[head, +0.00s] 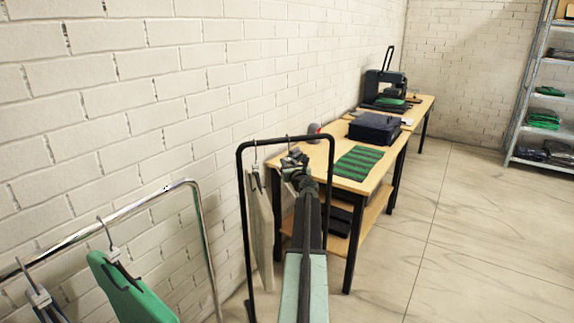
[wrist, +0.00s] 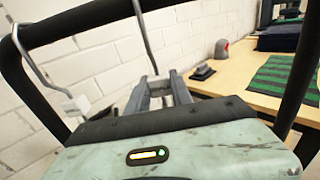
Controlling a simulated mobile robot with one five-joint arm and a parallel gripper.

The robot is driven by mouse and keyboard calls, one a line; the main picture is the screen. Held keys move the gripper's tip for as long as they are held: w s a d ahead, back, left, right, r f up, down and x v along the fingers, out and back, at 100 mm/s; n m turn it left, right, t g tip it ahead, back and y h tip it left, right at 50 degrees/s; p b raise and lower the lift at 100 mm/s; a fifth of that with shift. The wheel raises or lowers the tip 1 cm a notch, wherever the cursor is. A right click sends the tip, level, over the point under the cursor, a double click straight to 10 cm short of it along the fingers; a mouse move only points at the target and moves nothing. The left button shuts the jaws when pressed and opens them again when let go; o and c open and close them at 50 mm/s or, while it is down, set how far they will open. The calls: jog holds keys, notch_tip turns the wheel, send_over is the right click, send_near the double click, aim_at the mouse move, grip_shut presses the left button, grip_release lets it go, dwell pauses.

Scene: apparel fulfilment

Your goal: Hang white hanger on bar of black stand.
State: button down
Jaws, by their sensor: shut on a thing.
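The black stand (head: 241,194) stands by the wall, its top bar level; the bar also crosses the upper left of the wrist view (wrist: 85,20). My gripper (head: 293,164) is under the bar, between the uprights. In the wrist view its fingers (wrist: 160,92) are shut on a hanger whose thin pale hook (wrist: 146,42) rises to the bar. The hook meets the bar in the picture, but I cannot tell whether it rests over it. The hanger's lower part is hidden by my gripper.
Another hanger (wrist: 72,103) hangs left on the same bar, with a pale garment (head: 262,220). A chrome rail (head: 150,203) with a green garment (head: 130,290) is at lower left. A wooden table (head: 345,184) with a striped green cloth (head: 358,163) stands close right.

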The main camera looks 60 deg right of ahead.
jog(key=c, duration=1.1)
grip_release()
jog(key=shift+o, duration=0.2)
jog(key=shift+s, duration=0.1)
jog(key=v, duration=0.8)
jog(key=shift+w+r, duration=0.15)
jog(key=shift+w, duration=0.05)
